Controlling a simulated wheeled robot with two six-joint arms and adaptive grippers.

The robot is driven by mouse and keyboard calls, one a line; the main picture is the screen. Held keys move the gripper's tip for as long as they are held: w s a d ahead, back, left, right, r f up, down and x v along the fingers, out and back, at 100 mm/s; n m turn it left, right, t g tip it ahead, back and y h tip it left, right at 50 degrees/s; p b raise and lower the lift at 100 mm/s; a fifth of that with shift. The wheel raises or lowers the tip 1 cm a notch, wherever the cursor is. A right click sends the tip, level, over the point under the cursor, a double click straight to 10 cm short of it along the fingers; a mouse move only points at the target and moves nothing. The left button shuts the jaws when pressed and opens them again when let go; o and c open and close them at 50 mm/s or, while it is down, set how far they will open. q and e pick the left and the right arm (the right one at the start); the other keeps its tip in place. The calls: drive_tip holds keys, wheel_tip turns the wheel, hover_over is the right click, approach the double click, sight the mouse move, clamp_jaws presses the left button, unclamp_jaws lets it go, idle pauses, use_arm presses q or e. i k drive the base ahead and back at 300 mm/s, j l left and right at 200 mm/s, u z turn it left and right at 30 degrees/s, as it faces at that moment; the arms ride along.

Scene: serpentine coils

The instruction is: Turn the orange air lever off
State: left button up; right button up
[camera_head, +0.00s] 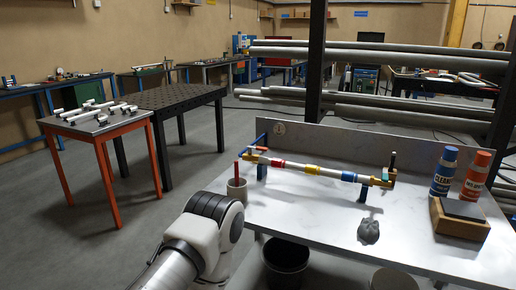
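A horizontal tube assembly (325,173) with red, yellow and blue bands stands on short blue supports on the light work table. Its left end has a yellow-orange fitting (252,155) with a blue handle (261,140) beside it. Its right end has a brass-coloured fitting (378,182) with a small dark-topped upright piece (393,160). Which of these is the orange air lever is too small to tell. One of my arms reaches in from the bottom, left of the table's front edge, apart from the assembly. Neither gripper shows.
A grey cup (237,190) holding a red stick stands at the table's left edge. A grey lump (368,231) lies in front of the assembly. The table's front middle is clear.

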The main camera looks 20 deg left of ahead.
sight(249, 147)
drive_tip(key=i+j, duration=0.1)
drive_tip(key=j, duration=0.35)
drive_tip(key=i+j, duration=0.1)
drive_tip(key=j, duration=0.35)
drive_tip(key=i+j, duration=0.1)
drive_tip(key=j, duration=0.35)
